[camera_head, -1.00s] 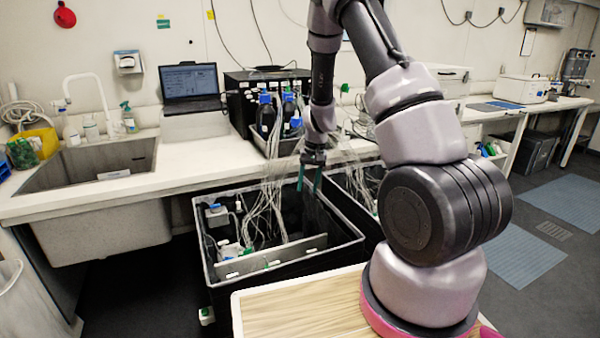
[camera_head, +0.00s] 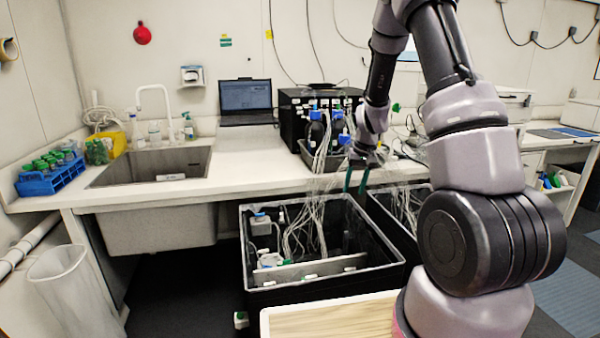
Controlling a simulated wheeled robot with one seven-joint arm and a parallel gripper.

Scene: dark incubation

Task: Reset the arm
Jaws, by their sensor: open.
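My arm rises at the right of the head view and bends down at its top. My gripper (camera_head: 357,180) hangs from it with its two green fingers apart and nothing seen between them. It is above the right part of the black tub (camera_head: 330,287), in front of the counter edge. The exact height of the fingertips over the tub rim I cannot tell.
White tubes run from blue-capped bottles (camera_head: 316,130) into the tub. A black box (camera_head: 290,105), a laptop (camera_head: 246,97) and a sink (camera_head: 150,168) are on the counter (camera_head: 240,178). A blue rack (camera_head: 50,178) stands far left, above a bin (camera_head: 70,290). A wooden top (camera_head: 335,320) is in front.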

